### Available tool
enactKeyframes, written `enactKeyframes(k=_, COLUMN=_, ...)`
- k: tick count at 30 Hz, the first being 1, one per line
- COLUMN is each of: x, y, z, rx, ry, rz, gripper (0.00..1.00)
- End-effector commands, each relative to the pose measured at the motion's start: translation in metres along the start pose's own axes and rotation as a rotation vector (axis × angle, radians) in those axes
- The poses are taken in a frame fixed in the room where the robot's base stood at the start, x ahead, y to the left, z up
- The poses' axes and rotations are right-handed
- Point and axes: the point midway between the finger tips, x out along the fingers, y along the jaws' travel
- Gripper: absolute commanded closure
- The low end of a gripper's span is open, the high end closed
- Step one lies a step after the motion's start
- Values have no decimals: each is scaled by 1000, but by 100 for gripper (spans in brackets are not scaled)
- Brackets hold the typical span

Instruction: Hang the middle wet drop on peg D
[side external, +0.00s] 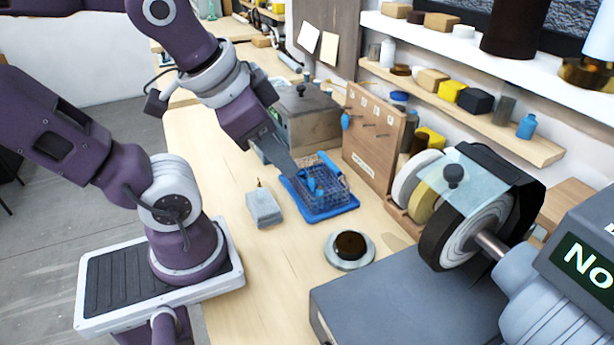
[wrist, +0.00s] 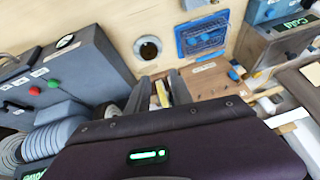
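Blue drops (side external: 312,185) stand in a wire rack on a blue tray (side external: 322,212) in the side view; mesh partly hides them, and I cannot tell the middle one apart. The tray also shows at the top of the wrist view (wrist: 203,37). The wooden peg board (side external: 372,150) stands right of it, with a blue drop (side external: 345,121) hanging near its left end. Its peg letters are too small to read. My gripper (side external: 292,172) appears at the tray's left edge in the side view. In the wrist view its fingers (wrist: 160,92) are apart, with no drop between them.
A grey block (side external: 263,208) and a round dish with a dark centre (side external: 350,246) are on the bench near the tray. A grey box (side external: 303,115) stands behind it. A wheeled machine (side external: 470,215) fills the right. Bare bench lies left of the dish.

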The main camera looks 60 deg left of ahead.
Motion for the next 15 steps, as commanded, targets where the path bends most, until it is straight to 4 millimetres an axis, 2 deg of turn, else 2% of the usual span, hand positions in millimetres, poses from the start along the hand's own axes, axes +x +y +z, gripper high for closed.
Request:
enactKeyframes(k=2, x=19, y=-45, z=-18, rx=232, ry=-8, rz=-159, gripper=73)
enactKeyframes(k=4, x=40, y=-102, z=-41, rx=629, ry=-58, rz=-336, gripper=73)
enactKeyframes(k=5, x=50, y=-124, z=-50, rx=829, ry=-95, rz=-393, gripper=73)
enactKeyframes(k=6, x=62, y=-148, z=-60, rx=1105, ry=-146, rz=-440, gripper=73)
enactKeyframes(k=7, x=73, y=-163, z=-65, rx=1316, ry=-184, rz=-453, gripper=73)
enactKeyframes(k=9, x=101, y=-183, z=-68, rx=1804, ry=-242, rz=-415, gripper=73)
enactKeyframes(k=10, x=114, y=-187, z=-64, rx=1999, ry=-248, rz=-375, gripper=73)
enactKeyframes(k=12, x=140, y=-187, z=-48, rx=2399, ry=-205, rz=-254, gripper=73)
enactKeyframes(k=15, x=163, y=-177, z=-19, rx=2791, ry=-56, rz=-96, gripper=73)
